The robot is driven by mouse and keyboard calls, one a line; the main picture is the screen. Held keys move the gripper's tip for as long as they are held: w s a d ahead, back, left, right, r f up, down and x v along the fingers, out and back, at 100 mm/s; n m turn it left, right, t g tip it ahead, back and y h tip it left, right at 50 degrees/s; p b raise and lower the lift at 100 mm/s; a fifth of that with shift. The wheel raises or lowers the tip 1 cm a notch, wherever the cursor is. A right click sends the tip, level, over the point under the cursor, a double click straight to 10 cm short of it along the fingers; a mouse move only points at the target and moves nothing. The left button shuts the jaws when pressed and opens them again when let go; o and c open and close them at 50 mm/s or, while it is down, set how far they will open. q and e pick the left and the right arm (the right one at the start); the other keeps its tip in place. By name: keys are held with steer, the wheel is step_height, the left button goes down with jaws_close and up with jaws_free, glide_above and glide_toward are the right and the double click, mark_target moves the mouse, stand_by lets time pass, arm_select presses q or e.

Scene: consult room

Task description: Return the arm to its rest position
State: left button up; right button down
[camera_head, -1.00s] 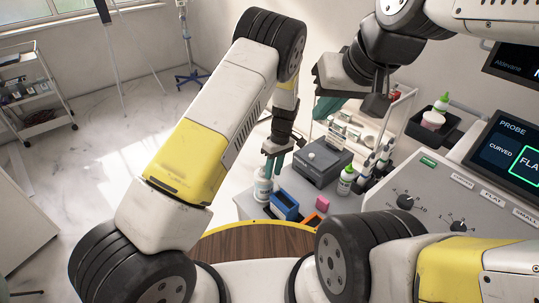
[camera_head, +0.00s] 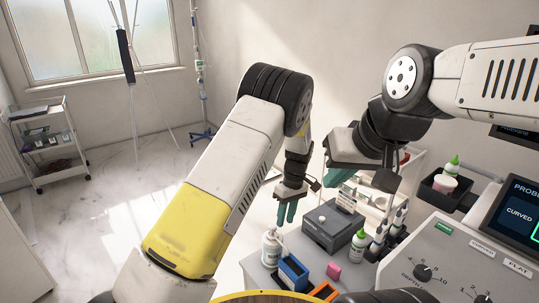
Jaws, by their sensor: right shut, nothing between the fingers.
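My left gripper (camera_head: 287,212) hangs down over the grey cart top, behind and a little above a white bottle. Its two teal fingers are close together, and I cannot tell whether they are shut. Nothing is visible between them. My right gripper (camera_head: 340,178) is raised further right, above the back of the cart, with its teal fingers shut and empty. It is partly hidden by its own dark wrist. Both of my arms are still extended forward over the cart.
The grey cart top (camera_head: 262,272) holds the white bottle (camera_head: 271,248), a blue box (camera_head: 293,272), a pink block (camera_head: 333,271), a grey device (camera_head: 333,226) and a green-capped bottle (camera_head: 357,247). A control console (camera_head: 450,262) stands right. Open floor (camera_head: 130,225) lies left.

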arm_select(q)
steer(key=s+a+r+m+t+h, duration=0.1)
steer(key=s+a+r+m+h, duration=0.15)
steer(key=a+r, duration=0.65)
steer(key=s+a+r+m+t+h, duration=0.1)
steer(key=s+a+r+t+h, duration=0.2)
steer(key=r, duration=1.1)
steer(key=s+a+r+m+t, duration=0.1)
steer(key=s+a+r, duration=0.2)
steer(key=s, duration=0.3)
steer(key=s+a+r+m+t+y, duration=0.1)
steer(key=s+a+r, duration=0.2)
steer(key=s, duration=0.3)
steer(key=s+a+r+m+t, duration=0.1)
steer(key=s+a+r+m, duration=0.1)
steer(key=s, duration=0.5)
steer(key=a+r, duration=0.1)
steer(key=a, duration=0.1)
steer(key=shift+a+t, duration=0.3)
steer(key=shift+a, duration=0.05)
